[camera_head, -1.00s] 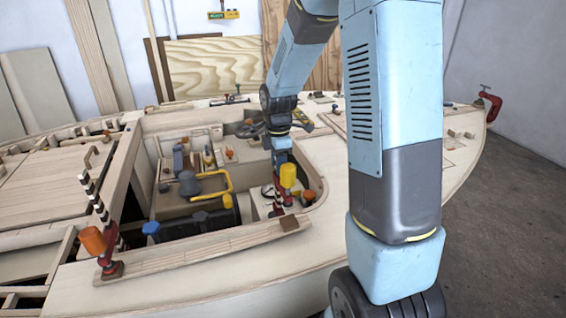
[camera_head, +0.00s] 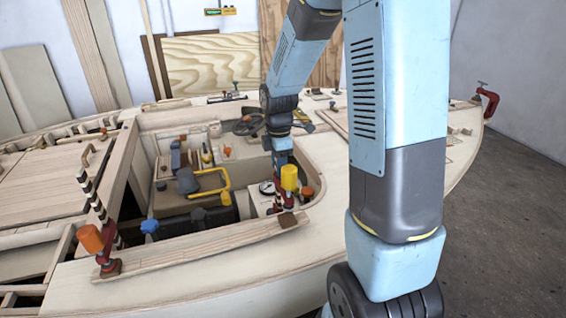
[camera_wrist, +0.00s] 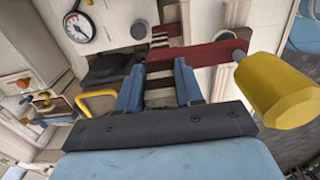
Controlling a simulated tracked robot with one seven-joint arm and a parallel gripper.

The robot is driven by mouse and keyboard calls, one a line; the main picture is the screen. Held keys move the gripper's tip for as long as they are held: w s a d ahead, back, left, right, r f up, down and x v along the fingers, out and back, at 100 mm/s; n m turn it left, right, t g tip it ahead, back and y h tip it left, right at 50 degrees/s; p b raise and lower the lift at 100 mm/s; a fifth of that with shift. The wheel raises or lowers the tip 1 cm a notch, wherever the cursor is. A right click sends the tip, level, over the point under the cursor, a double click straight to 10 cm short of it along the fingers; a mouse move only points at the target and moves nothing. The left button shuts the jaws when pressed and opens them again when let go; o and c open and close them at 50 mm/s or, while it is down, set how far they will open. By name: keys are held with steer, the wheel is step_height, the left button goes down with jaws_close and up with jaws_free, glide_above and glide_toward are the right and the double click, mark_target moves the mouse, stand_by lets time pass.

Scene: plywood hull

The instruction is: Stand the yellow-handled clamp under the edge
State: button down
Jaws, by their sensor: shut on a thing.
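The yellow-handled clamp has a thick yellow handle (camera_head: 289,177) and a red jaw, seen below the end of my arm at the right of the cockpit opening. My gripper (camera_wrist: 158,84) is shut on this clamp in the wrist view, its two blue fingers around the striped bar (camera_wrist: 160,97). The clamp's red arm (camera_wrist: 200,55) runs across beyond the fingers, with the yellow handle (camera_wrist: 278,90) to their right. In the head view the clamp's lower part is close to the wooden edge strip (camera_head: 205,248); I cannot tell whether they touch.
An orange-handled clamp (camera_head: 90,238) stands at the strip's left end. A dark block (camera_head: 288,221) sits at its right end. A yellow-framed tool (camera_head: 215,182) and a blue knob (camera_head: 150,227) are in the cockpit. A round gauge (camera_wrist: 79,27) is near the clamp.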

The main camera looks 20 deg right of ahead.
steer(key=shift+s, duration=1.35)
steer(key=c, duration=0.6)
jaws_free()
steer(key=shift+c, duration=0.2)
step_height(320, 180, up, 14)
steer(key=s+r+m+t, duration=0.2)
steer(key=s+r+m, duration=0.2)
steer(key=s+m, duration=0.5)
steer(key=s+d+r+m+t, duration=0.1)
steer(key=s+r+m+t, duration=0.2)
steer(key=s+m, duration=0.6)
steer(key=shift+s+d+r+t, duration=0.15)
steer(key=shift+s+r+t, duration=0.15)
steer(key=shift+s+r, duration=0.55)
